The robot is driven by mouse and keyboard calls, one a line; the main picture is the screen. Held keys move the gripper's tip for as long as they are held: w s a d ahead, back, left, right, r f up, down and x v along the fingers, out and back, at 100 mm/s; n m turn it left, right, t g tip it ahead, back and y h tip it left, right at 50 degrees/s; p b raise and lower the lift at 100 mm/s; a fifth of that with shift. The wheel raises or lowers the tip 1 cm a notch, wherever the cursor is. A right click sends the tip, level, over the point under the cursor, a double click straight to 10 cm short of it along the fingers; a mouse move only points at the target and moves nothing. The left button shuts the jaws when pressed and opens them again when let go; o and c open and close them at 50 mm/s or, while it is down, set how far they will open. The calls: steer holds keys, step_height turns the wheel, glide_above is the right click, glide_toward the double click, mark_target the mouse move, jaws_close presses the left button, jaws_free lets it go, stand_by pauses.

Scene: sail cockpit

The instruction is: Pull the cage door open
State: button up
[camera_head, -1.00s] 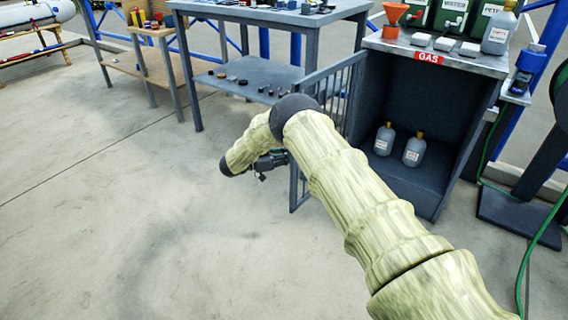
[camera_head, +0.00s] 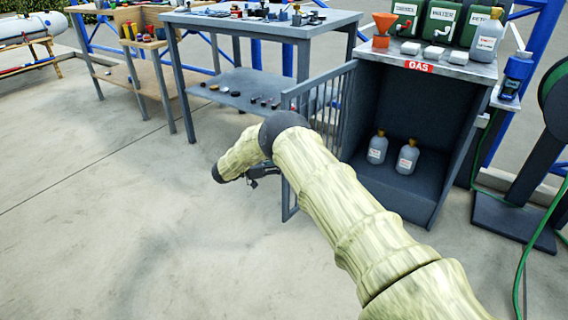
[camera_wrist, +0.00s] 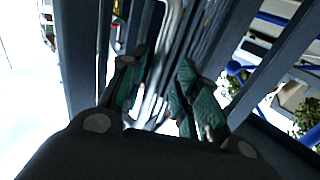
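The cage door (camera_head: 322,108) is a grey barred frame. It stands swung wide open, out from the left side of the dark grey cabinet (camera_head: 467,150) under the red GAS sign. My gripper (camera_head: 262,168) is low beside the door's free edge, partly hidden by my arm in the head view. In the wrist view, my gripper's teal-padded fingers (camera_wrist: 160,82) are apart, with pale metal bars (camera_wrist: 168,45) showing between and beyond them. I cannot tell whether the pads press on a bar.
Two grey bottles (camera_head: 377,147) (camera_head: 407,157) stand inside the cabinet. An orange funnel (camera_head: 383,27) and several canisters are on its top. A grey workbench (camera_head: 262,24) stands behind the door. A hose reel stand (camera_head: 515,220) is at right. The floor at left is clear.

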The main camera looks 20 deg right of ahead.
steer(key=shift+a, duration=0.2)
steer(key=w+a, duration=0.2)
steer(key=a, duration=1)
steer(key=shift+f, duration=0.1)
